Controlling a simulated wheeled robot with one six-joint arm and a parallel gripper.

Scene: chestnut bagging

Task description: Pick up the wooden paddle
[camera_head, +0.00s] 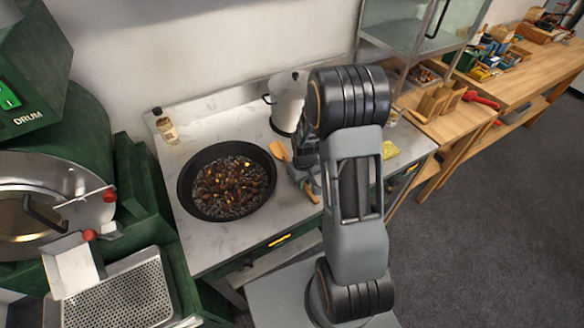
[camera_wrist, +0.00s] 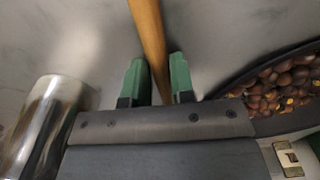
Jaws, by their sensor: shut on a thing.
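The wooden paddle (camera_head: 281,151) is at the right of the black pan in the head view, partly hidden behind my gripper. In the wrist view its wooden handle (camera_wrist: 149,40) runs from the top edge down between the green fingertips of my gripper (camera_wrist: 155,80). The fingers are shut on the handle, one on each side. In the head view my gripper (camera_head: 308,185) is low over the counter, partly hidden by my arm. I cannot tell whether the paddle touches the counter.
The black pan (camera_head: 188,181) of chestnuts sits left of my gripper on the grey counter (camera_head: 205,253). A white metal canister (camera_head: 287,105) stands behind, and a small bottle (camera_head: 166,128) at the back left. A yellow item (camera_head: 390,150) lies right of my arm.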

